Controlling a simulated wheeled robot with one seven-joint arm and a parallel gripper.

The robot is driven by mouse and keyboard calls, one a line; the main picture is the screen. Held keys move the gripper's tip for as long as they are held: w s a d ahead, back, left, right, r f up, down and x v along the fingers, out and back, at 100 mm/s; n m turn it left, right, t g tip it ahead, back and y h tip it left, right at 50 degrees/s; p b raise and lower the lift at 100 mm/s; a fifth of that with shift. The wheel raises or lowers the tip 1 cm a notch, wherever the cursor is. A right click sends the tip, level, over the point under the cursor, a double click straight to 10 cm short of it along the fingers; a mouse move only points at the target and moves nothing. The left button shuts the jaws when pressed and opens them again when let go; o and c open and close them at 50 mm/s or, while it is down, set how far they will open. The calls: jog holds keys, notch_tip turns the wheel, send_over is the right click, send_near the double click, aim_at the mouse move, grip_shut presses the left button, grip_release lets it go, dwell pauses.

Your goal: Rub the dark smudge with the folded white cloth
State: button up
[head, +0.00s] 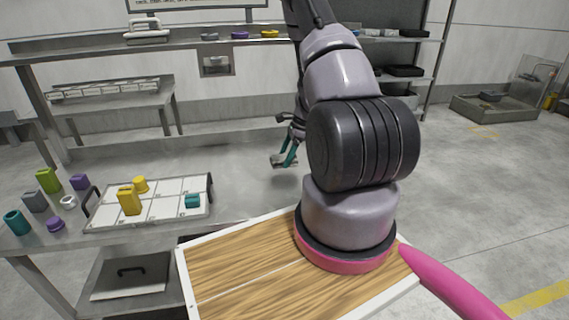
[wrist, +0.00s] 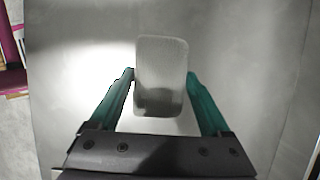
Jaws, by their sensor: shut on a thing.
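My gripper (head: 286,155) is at the far right part of the steel bench, with teal fingers. In the wrist view my gripper (wrist: 160,74) has its fingers on both sides of a pale grey-white rounded block, the folded cloth (wrist: 161,60), and is shut on it. The cloth's near end is darker, apparently in shadow. In the head view the cloth (head: 279,163) is small at the fingertips, close over the bench top; I cannot tell whether it touches. I cannot make out the dark smudge in either view; it may be hidden under the cloth or my arm.
The steel bench (head: 240,185) is bare around my gripper. At its left stands a compartment tray (head: 160,210) with yellow and teal pieces. Several coloured pieces, including a green block (head: 48,180) and a teal ring (head: 17,222), lie left of it. A shelf (head: 200,47) runs behind.

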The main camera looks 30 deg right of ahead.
jog(key=shift+r, duration=2.65)
jog(key=shift+a, duration=0.1)
